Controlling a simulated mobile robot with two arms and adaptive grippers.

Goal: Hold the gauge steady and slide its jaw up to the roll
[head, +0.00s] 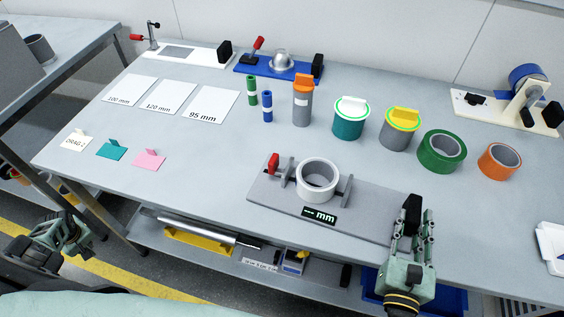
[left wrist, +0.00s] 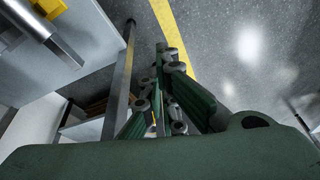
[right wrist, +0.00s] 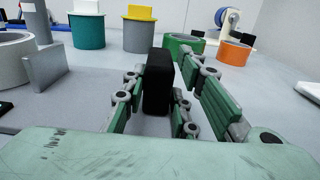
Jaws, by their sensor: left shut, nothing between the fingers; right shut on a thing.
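The gauge (head: 374,212) is a grey plate on the bench with an "mm" display (head: 320,215). It carries a left jaw (head: 288,171) with a red knob (head: 273,163) and a right jaw (head: 346,190). The pale roll (head: 301,187) stands between the jaws; I cannot tell whether the left jaw touches it. My right gripper (head: 413,222) is shut on the black grip block (right wrist: 157,82) at the gauge's right end. My left gripper (head: 66,226) is shut and empty, off the bench's front left; the left wrist view shows it over the floor.
A teal tub (head: 349,126), a grey tub (head: 397,134), a green tape roll (head: 427,153) and an orange one (head: 486,161) stand behind the gauge. Small tags (head: 149,159) and white cards (head: 211,105) lie left. Bench around the gauge's left end is clear.

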